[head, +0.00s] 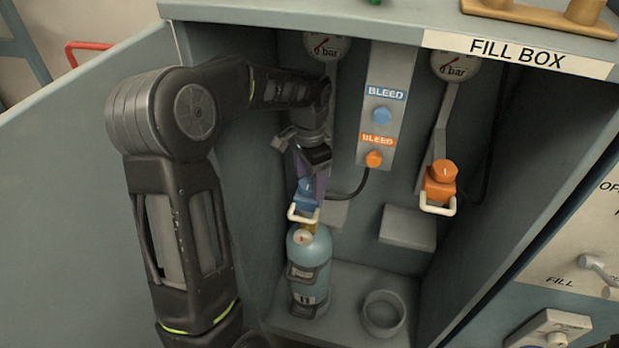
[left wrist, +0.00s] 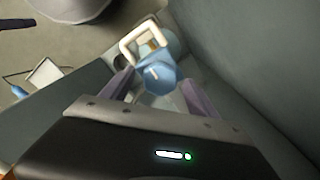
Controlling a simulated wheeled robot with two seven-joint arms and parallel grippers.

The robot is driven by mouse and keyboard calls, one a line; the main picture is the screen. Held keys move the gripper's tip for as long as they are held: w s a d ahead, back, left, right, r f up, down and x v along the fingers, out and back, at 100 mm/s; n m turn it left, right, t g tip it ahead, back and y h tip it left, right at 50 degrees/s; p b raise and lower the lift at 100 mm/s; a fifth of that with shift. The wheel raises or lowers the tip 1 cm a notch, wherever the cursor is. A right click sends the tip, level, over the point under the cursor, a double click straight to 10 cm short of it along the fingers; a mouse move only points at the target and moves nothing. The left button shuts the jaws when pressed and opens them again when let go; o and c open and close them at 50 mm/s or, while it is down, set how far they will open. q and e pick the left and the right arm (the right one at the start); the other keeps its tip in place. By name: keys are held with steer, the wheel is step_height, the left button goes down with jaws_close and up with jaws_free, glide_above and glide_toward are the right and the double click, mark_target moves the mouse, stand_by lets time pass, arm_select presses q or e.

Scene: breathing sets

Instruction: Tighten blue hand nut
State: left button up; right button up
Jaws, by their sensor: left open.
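The blue hand nut (head: 306,189) sits on a clamp with a white loop handle (head: 303,216), above the neck of a light blue cylinder (head: 309,262) in the fill box. My left gripper (head: 311,188) reaches down from above and is at the nut. In the left wrist view the blue hand nut (left wrist: 158,77) lies between the two purple fingers (left wrist: 155,92), which stand apart on either side of it. The white handle shows beyond it. My right gripper is not in view.
Orange clamp (head: 440,185) hangs on the right of the box. Blue bleed knob (head: 381,115) and orange bleed knob (head: 374,159) sit on the centre panel. An empty round holder (head: 384,313) stands right of the cylinder. The box door (head: 75,190) is open at left.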

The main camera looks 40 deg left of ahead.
mark_target(309, 183)
arm_select(q)
steer(key=shift+r, duration=0.15)
step_height(309, 183, up, 8)
steer(key=shift+f, duration=0.2)
stand_by(0.6)
